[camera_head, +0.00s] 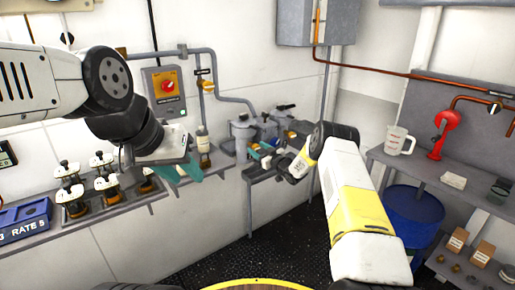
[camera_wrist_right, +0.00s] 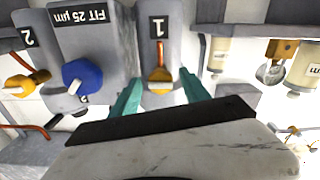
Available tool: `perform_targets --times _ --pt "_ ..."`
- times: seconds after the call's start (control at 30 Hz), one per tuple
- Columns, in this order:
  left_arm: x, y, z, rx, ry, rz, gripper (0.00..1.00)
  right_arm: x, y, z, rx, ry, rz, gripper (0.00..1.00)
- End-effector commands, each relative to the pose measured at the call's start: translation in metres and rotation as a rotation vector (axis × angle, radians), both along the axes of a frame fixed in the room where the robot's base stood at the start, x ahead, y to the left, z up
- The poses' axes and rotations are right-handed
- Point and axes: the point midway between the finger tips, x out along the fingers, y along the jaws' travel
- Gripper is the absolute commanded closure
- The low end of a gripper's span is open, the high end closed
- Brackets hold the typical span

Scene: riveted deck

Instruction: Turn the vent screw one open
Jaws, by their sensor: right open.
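Vent screw one (camera_wrist_right: 160,78) is a yellow-orange knob on the grey housing labelled 1 (camera_wrist_right: 157,28) in the right wrist view. My right gripper (camera_wrist_right: 161,90) is open, with one teal finger on each side of the screw and visible gaps between. Whether the fingertips reach the screw's depth I cannot tell. In the head view my right gripper (camera_head: 262,157) is at the filter canisters (camera_head: 243,130), and the screw is too small to make out. My left gripper (camera_head: 182,172) hangs over the left bench, its finger gap unclear.
A second orange screw (camera_wrist_right: 20,85) by label 2, a blue knob (camera_wrist_right: 82,77) and a grey "FIT 25 µm" block (camera_wrist_right: 90,30) sit left of housing 1. The head view shows a red-knob switch box (camera_head: 165,90), a jug (camera_head: 398,140) and a blue drum (camera_head: 414,215).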

Motion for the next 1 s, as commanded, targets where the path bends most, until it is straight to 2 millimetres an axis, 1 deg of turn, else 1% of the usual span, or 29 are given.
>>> perform_targets --times 0.27,0.3,0.37,0.5,0.57,0.83,1.0 --pt "0.0000 0.0000 0.0000 0.000 0.000 0.000 0.64 0.0020 0.0018 -0.0004 -0.001 0.001 0.000 0.46" --pt "0.0000 0.0000 0.0000 0.000 0.000 0.000 0.64 0.0020 0.0017 -0.0003 -0.001 0.001 0.000 0.48" --pt "0.0000 0.0000 0.0000 0.000 0.000 0.000 0.64 0.0020 0.0017 -0.0003 -0.001 0.001 0.000 0.60" --pt "0.0000 0.0000 0.0000 0.000 0.000 0.000 0.64 0.0019 0.0017 -0.0002 -0.001 0.001 0.000 0.87" --pt "0.0000 0.0000 0.0000 0.000 0.000 0.000 0.64 0.0019 0.0017 -0.0002 -0.001 0.001 0.000 0.99" --pt "0.0000 0.0000 0.0000 0.000 0.000 0.000 0.64 0.0017 0.0017 -0.0002 -0.014 -0.009 0.000 1.00" --pt "0.0000 0.0000 0.0000 0.000 0.000 0.000 0.64 0.0017 0.0021 0.0000 -0.063 -0.046 0.001 1.00"
